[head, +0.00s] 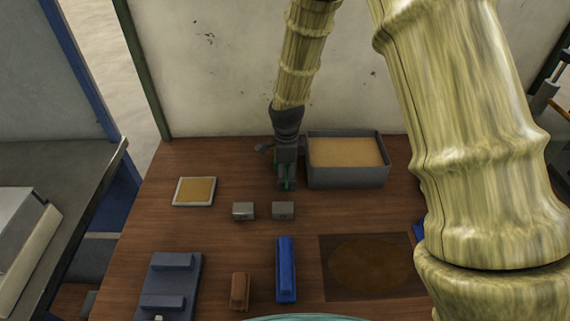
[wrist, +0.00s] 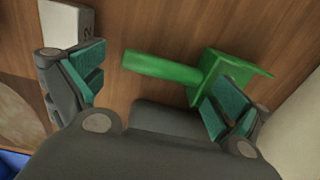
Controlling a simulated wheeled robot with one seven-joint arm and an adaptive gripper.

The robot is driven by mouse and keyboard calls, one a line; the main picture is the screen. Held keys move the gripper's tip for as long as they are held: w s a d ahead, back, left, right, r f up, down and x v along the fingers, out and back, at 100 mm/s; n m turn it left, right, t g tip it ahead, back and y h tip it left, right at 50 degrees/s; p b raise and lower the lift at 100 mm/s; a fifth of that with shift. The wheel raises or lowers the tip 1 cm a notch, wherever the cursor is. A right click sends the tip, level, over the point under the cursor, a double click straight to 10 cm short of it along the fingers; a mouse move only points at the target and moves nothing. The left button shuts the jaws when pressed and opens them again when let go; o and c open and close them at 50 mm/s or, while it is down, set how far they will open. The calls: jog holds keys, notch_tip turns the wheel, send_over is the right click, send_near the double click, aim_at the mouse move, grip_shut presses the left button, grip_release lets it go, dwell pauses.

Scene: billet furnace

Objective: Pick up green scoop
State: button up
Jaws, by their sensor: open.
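The green scoop (wrist: 183,71) lies on the wooden table in the wrist view, its round handle pointing left and its wider head at the right. My gripper (wrist: 160,88) is open, with one teal-padded finger at the left and the other at the right. The handle shows between the fingers, and the right finger overlaps part of the scoop's head. I cannot tell whether they touch. In the head view my gripper (head: 286,184) points down beside the grey bin and hides most of the scoop.
A grey bin (head: 347,178) of tan material stands right of my gripper. Two small grey blocks (head: 243,211) (head: 283,211) sit in front. A framed tan tile (head: 194,191) is at left. A blue bar (head: 286,270), a brown block (head: 240,291) and a dark mat (head: 370,266) lie nearer.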

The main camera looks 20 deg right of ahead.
aim_at(286, 175)
jog(key=f, duration=0.1)
jog(key=w+f, duration=0.1)
jog(key=f, duration=0.1)
jog(key=shift+s+r, duration=0.15)
jog(key=shift+s, duration=0.15)
jog(key=shift+w, duration=0.15)
jog(key=c, duration=0.9)
jog(key=shift+o, duration=0.2)
jog(key=shift+r+b, duration=1.2)
jog(key=shift+r, duration=3.75)
